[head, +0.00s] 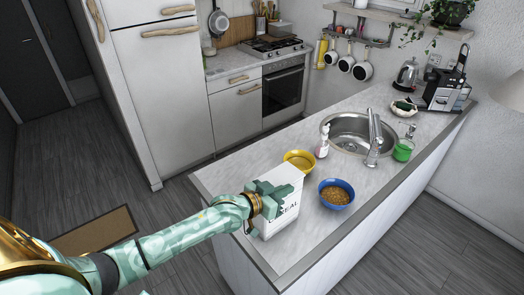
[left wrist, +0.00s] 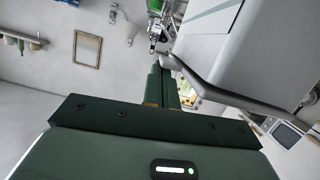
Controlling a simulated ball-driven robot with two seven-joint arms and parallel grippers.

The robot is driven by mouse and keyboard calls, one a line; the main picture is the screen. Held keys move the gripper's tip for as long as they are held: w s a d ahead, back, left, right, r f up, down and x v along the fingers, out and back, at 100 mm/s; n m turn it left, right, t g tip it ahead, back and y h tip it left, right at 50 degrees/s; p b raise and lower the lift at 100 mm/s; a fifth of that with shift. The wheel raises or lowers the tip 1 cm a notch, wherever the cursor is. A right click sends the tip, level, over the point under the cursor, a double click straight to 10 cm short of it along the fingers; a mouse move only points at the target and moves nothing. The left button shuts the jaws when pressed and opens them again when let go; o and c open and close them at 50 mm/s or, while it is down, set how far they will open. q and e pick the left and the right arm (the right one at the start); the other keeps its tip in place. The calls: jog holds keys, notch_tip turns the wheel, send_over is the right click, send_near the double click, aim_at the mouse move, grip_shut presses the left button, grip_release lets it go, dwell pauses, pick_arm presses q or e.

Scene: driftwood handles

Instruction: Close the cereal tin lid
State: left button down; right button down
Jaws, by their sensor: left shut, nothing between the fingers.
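The cereal tin (head: 285,222) is a white box with dark lettering, standing upright near the front left edge of the counter. Its white top part (head: 284,173) rises behind my gripper; I cannot tell how far the lid is open. My left gripper (head: 270,194) is shut and empty, overlapping the tin's upper part in the head view and hiding some of it. In the left wrist view the shut fingers (left wrist: 165,87) point up beside a large white surface with a grey curved edge, probably the tin. Contact is unclear. My right gripper is not visible.
A yellow bowl (head: 299,160) stands behind the tin and a blue bowl (head: 336,194) of brown cereal to its right. A white bottle (head: 323,141), the sink (head: 350,129) and a green soap dispenser (head: 403,150) are farther back. The counter's front right is clear.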

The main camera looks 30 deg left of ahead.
pick_arm(q)
jog(key=shift+f, duration=0.1)
dwell(0.3)
notch_tip(320, 180, up, 5)
jog(key=p, duration=0.5)
jog(key=f+b+v, duration=0.1)
jog(key=v, duration=0.8)
jog(key=shift+s, duration=0.5)
